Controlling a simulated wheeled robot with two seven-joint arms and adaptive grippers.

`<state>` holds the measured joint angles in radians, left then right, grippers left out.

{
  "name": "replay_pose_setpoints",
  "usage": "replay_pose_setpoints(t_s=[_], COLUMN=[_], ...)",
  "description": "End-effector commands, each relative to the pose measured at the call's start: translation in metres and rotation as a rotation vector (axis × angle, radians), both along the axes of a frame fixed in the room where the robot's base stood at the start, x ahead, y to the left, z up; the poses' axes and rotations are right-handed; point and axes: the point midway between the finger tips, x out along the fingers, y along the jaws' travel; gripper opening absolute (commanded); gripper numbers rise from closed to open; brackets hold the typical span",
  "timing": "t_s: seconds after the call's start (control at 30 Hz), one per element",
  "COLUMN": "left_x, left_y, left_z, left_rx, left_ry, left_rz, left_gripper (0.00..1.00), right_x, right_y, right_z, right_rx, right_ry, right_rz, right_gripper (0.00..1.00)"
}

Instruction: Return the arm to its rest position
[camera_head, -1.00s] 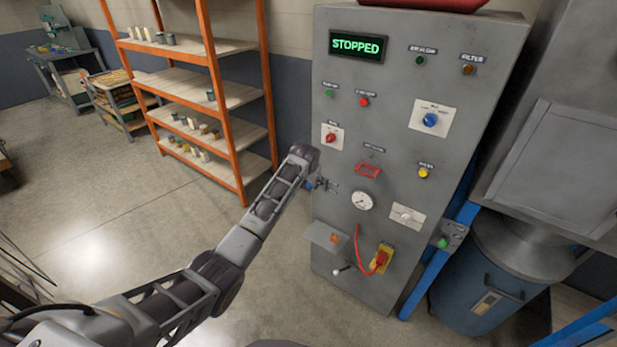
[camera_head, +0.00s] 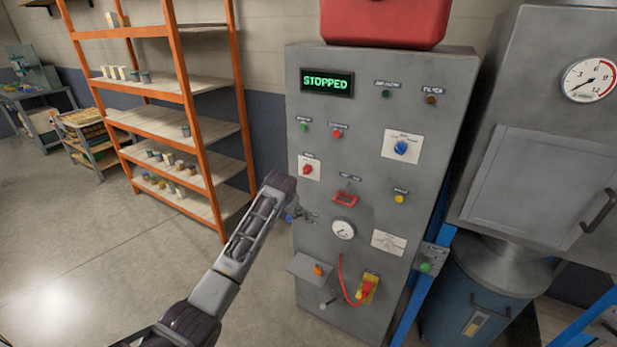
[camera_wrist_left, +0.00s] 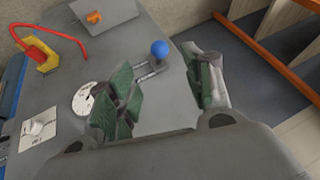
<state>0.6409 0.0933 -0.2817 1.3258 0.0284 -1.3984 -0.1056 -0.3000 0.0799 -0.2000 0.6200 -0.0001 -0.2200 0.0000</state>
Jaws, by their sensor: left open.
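My left arm reaches in from the lower left of the head view. Its gripper (camera_head: 303,215) is small and partly hidden behind the wrist, close to the front of the grey control cabinet (camera_head: 315,245). In the left wrist view the green-padded fingers (camera_wrist_left: 166,88) are spread with nothing gripped between them. A blue ball knob (camera_wrist_left: 159,48) on a metal fitting shows just beyond the gap between the fingers. I cannot tell how far it is from them. The cabinet display (camera_head: 327,82) reads STOPPED. My right gripper is not in view.
A small shelf (camera_head: 312,268), a red cable (camera_head: 343,282) and a yellow-and-red switch (camera_head: 368,288) stick out from the lower cabinet. An orange rack (camera_head: 187,105) stands to the left. A blue drum (camera_head: 478,308) stands to the right. Floor left of my arm is clear.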

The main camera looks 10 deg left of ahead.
Motion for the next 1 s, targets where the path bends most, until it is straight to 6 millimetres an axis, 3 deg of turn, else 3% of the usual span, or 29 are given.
replay_pose_setpoints(t_s=[0.17, 0.27, 0.47, 0.67, 1.0], left_x=[-0.003, -0.008, -0.029, -0.065, -0.149], left_y=[0.001, 0.002, 0.006, 0.012, 0.022], left_z=[-0.015, -0.038, -0.113, -0.199, -0.331], left_rx=[-0.002, -0.007, -0.022, -0.038, -0.063], left_ry=[0.011, 0.024, 0.065, 0.110, 0.184], left_rz=[0.001, 0.003, 0.011, 0.020, 0.037], left_gripper=[0.51, 0.51, 0.51, 0.51, 0.51], right_x=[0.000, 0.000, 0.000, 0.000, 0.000], right_y=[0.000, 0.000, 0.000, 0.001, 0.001], right_z=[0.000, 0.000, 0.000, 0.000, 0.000], right_rx=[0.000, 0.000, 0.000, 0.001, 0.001], right_ry=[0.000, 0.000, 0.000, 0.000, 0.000], right_rz=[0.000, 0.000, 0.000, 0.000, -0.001], right_gripper=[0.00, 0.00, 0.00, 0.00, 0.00])
